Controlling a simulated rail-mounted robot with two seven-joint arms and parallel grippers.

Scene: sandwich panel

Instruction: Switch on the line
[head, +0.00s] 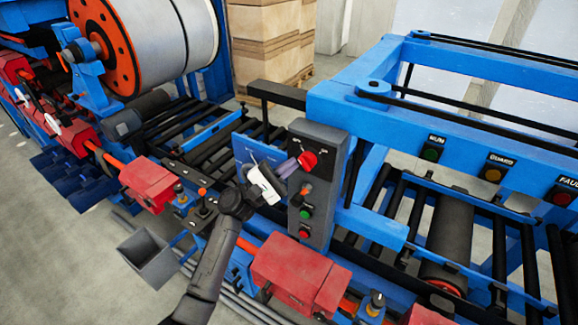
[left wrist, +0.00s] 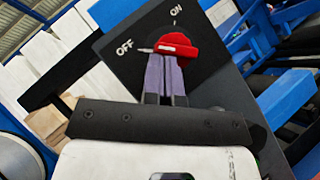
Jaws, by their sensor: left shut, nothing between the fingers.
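A dark grey control box (head: 318,180) stands on the blue line frame in the head view. It carries a red rotary knob (head: 307,160), which also shows in the left wrist view (left wrist: 180,44). The knob's pale pointer is on the left, towards the OFF label (left wrist: 124,47); the ON label (left wrist: 176,12) is above. My left gripper (head: 293,164) is shut and empty. Its purple fingertips (left wrist: 167,60) are together at the knob's lower left edge; whether they touch it, I cannot tell. My right gripper is not in view.
Below the knob are a small orange-tipped switch (head: 305,189), a green button (head: 305,213) and a red button (head: 304,233). Blue beams with lamps labelled RUN (head: 431,153) and GUARD (head: 493,174) stand at the right. Red boxes (head: 297,272) line the front.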

